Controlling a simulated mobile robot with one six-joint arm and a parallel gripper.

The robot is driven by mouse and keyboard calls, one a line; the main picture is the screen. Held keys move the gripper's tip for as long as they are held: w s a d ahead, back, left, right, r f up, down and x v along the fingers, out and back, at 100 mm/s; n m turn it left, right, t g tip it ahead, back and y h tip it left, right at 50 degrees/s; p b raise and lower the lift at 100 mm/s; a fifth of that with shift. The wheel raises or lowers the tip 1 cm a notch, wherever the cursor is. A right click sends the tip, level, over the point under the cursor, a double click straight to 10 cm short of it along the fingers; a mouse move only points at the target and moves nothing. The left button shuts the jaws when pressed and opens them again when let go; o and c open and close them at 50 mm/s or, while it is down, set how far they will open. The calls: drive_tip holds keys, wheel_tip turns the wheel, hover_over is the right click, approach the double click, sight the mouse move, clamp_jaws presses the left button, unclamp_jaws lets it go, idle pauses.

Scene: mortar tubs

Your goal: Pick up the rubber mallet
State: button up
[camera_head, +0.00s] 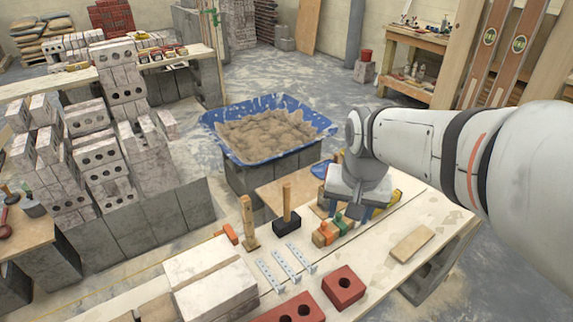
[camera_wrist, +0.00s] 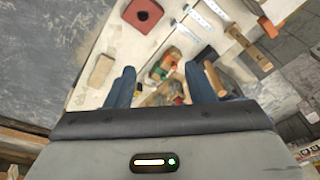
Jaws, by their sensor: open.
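The rubber mallet has a black head (camera_head: 287,223) resting on the pale bench board, with its wooden handle (camera_head: 286,198) standing upright. In the wrist view its dark head (camera_wrist: 207,54) and handle (camera_wrist: 214,78) show just right of the right finger, partly hidden by it. My gripper (camera_head: 350,212) is over the bench, to the right of the mallet and apart from it. Its two blue fingers are spread with nothing held between them (camera_wrist: 161,80).
Orange and green tools (camera_head: 328,232) lie below my gripper. A wooden-handled tool (camera_head: 248,222) stands left of the mallet. Metal straps (camera_head: 285,264), a red brick (camera_head: 343,287) and a wood block (camera_head: 411,243) lie on the bench. A blue mortar tub (camera_head: 265,128) stands behind.

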drive_tip(key=w+a+f+m+g+b, duration=0.1)
drive_tip(key=w+a+f+m, duration=0.15)
drive_tip(key=w, duration=0.55)
drive_tip(key=w+a+f+m+b, duration=0.1)
drive_tip(key=w+a+f+m, duration=0.15)
drive_tip(key=w, duration=0.55)
drive_tip(key=m+g+b, duration=0.1)
drive_tip(key=m, duration=0.5)
hover_over(287, 194)
drive_tip(key=f, duration=0.6)
drive_tip(key=w+f, duration=0.1)
drive_tip(key=f, duration=0.2)
drive_tip(key=shift+f, duration=0.15)
drive_tip(key=shift+a+f, duration=0.15)
drive_tip(key=shift+f, duration=0.15)
drive_tip(key=f, duration=0.7)
drive_tip(key=shift+w+f, duration=0.25)
drive_tip(key=shift+f, duration=0.05)
drive_tip(key=shift+c, duration=0.4)
drive_tip(key=shift+r, duration=0.1)
clamp_jaws()
